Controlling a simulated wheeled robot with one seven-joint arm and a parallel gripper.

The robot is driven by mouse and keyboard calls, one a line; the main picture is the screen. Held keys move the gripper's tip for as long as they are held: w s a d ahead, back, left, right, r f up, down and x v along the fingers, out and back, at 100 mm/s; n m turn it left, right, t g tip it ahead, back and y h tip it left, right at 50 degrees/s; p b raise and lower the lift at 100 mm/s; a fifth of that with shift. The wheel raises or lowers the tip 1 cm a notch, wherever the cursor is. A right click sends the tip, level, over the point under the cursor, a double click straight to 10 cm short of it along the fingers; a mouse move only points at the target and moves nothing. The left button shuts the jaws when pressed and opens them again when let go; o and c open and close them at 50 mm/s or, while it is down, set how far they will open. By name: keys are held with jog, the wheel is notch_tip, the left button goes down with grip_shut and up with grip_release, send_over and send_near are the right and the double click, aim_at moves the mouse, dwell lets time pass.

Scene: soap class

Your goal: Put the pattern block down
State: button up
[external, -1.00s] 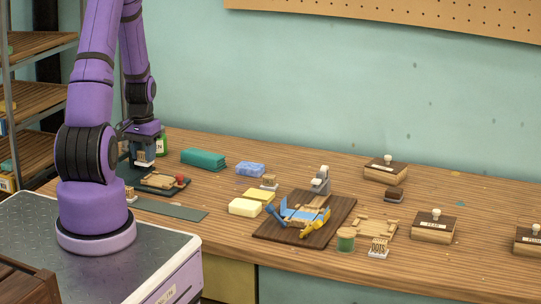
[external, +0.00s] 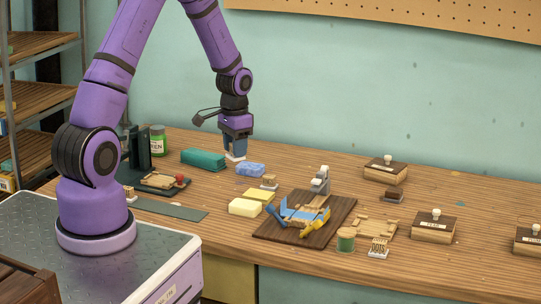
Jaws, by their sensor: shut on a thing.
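My gripper (external: 236,148) hangs down from the purple arm, shut on the pattern block (external: 236,158). Only the block's pale lower part shows below the dark jaws; the rest is hidden by them. The block is in front of the wall, near the back of the wooden bench (external: 330,185), between the teal block and the blue sponge in the picture. It looks to be held above the bench, but the gap is hard to judge.
A teal block (external: 203,159) and a blue sponge (external: 250,169) lie close by. A dark board (external: 262,231) holds tools. Wooden boxes (external: 434,227) stand right. The bench behind the blue sponge is clear.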

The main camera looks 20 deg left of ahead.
jog(key=s+d+m, duration=0.2)
jog(key=d+m, duration=0.1)
jog(key=d, duration=0.8)
jog(key=s+d+m, duration=0.2)
jog(key=d, duration=0.9)
jog(key=s+d+m, duration=0.6)
jog(key=s+d, duration=1)
jog(key=d, duration=0.4)
send_over(424, 262)
notch_tip(424, 262, down, 11)
jog(key=shift+s+f, duration=0.15)
jog(key=shift+f, duration=1.8)
jog(key=shift+f, duration=0.15)
